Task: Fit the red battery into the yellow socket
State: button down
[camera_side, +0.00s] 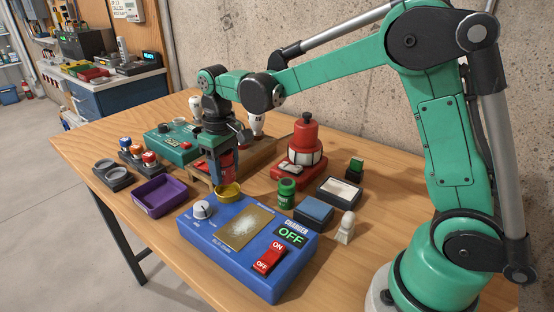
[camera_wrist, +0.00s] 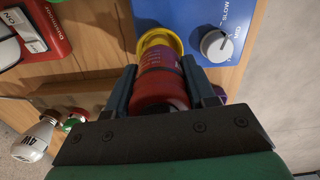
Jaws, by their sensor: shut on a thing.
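My gripper (camera_side: 222,178) points down over the yellow socket (camera_side: 229,193) at the far edge of the blue charger. In the wrist view my gripper (camera_wrist: 162,80) is shut on the red battery (camera_wrist: 160,88), with a dark finger on each side. The battery's far end lines up with the yellow socket (camera_wrist: 160,38) and overlaps it in this view. I cannot tell whether that end is inside the ring or just above it. In the side view the fingers mostly hide the battery.
The blue charger (camera_side: 208,240) has a white knob, a red switch and a green "OFF" display. A purple tray (camera_side: 159,192) stands left of the socket. A green battery (camera_side: 287,194) stands to the right, near a red device (camera_side: 303,142). A teal box (camera_side: 165,145) is behind.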

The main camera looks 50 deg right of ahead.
jog(key=shift+f, duration=1.25)
jog(key=shift+f, duration=0.2)
dwell(0.3)
jog(key=shift+r, duration=0.15)
jog(key=shift+r, duration=0.7)
jog(key=shift+f, duration=0.85)
dwell(0.6)
jog(key=shift+r, duration=0.2)
jog(key=shift+r, duration=0.6)
jog(key=shift+f, duration=0.75)
dwell(0.6)
